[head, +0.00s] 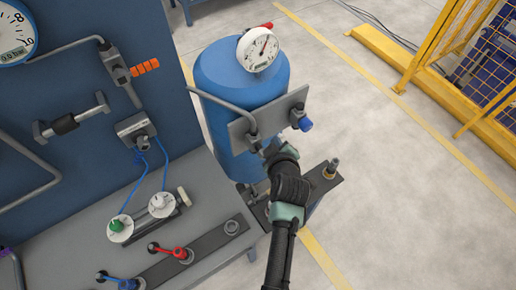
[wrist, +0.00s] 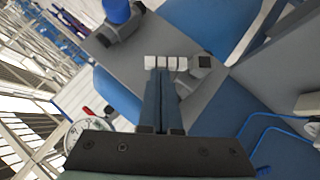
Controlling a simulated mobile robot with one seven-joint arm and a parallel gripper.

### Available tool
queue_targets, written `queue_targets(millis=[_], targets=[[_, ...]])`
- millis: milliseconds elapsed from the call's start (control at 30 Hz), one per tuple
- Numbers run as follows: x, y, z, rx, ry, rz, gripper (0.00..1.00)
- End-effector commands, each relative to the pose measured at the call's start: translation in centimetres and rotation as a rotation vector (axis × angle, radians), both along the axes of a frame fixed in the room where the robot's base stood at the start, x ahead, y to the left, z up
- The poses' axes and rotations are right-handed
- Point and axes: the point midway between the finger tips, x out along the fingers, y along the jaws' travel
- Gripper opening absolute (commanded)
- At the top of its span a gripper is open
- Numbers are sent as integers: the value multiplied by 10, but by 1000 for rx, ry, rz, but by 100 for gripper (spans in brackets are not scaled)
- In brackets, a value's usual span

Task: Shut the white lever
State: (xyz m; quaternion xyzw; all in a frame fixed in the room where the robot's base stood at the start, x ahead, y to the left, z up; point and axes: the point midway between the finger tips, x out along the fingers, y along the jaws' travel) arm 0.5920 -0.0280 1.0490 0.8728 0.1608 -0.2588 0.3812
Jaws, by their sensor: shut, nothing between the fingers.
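The white lever (wrist: 151,62) shows in the wrist view as a ribbed white grip beside a dark valve block (wrist: 203,65). It lies roughly along the grey plate (wrist: 200,100). In the head view my gripper and wrist largely hide the lever; the plate (head: 240,127) is fixed in front of the blue tank (head: 230,75). My gripper (head: 271,148) is at the plate's lower edge in the head view. In the wrist view its fingers (wrist: 162,74) are together, empty, with their tips right at the white grip. I cannot tell whether they touch it.
A blue knob (head: 305,124) sticks out at the plate's right end. A gauge (head: 258,49) tops the tank. A workbench (head: 90,245) with red and blue levers and a panel with an orange lever (head: 145,67) stand left. Floor on the right is clear up to a yellow fence.

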Motion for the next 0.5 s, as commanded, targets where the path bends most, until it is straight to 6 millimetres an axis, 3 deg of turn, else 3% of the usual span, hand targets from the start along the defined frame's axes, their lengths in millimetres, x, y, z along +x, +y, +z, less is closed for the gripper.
queue_targets(millis=[500], targets=[[16,-22,-21,365,263,-1,0]])
